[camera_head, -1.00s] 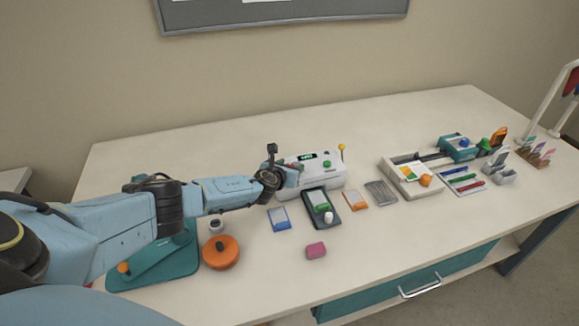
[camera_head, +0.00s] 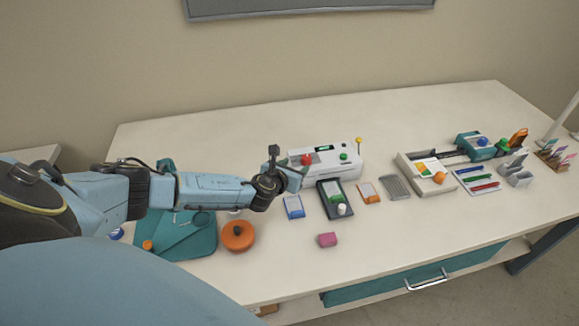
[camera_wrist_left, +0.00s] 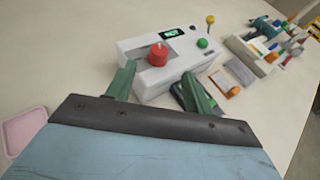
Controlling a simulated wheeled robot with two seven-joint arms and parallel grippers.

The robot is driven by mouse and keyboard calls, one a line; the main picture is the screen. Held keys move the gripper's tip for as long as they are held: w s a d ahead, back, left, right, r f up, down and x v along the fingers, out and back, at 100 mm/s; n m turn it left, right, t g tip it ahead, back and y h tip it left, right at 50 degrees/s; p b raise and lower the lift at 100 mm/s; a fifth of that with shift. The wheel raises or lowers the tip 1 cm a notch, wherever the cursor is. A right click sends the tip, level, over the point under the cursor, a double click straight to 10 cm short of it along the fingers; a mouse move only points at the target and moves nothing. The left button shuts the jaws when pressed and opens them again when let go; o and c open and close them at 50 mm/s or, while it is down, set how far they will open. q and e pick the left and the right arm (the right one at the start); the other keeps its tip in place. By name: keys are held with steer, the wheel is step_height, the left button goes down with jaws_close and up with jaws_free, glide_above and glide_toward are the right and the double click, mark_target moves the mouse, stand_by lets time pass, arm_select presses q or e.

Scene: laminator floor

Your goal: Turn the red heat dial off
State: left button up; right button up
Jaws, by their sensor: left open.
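The white laminator (camera_head: 338,160) stands toward the back middle of the table. Its red heat dial (camera_head: 307,159) is on the left part of its top, near the small dark display. In the left wrist view the red dial (camera_wrist_left: 158,54) shows clearly, with a green knob (camera_wrist_left: 203,43) to its right. The lit display (camera_wrist_left: 173,33) reads green text that looks like "HOT". My left gripper (camera_head: 286,176) is in front of the laminator's left end. In the left wrist view its green fingers (camera_wrist_left: 160,87) are apart and empty, with the dial beyond them. The right gripper is not in view.
A dark tray (camera_head: 335,199) with a green and white card lies in front of the laminator. Blue (camera_head: 293,207) and orange (camera_head: 369,193) packs flank it. A pink block (camera_head: 327,240) and an orange round container (camera_head: 238,236) lie nearer. A paper trimmer (camera_head: 427,174) stands to the right.

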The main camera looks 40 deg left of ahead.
arm_select(q)
steer(key=v, duration=0.3)
steer(key=shift+s+f, duration=0.1)
stand_by(0.6)
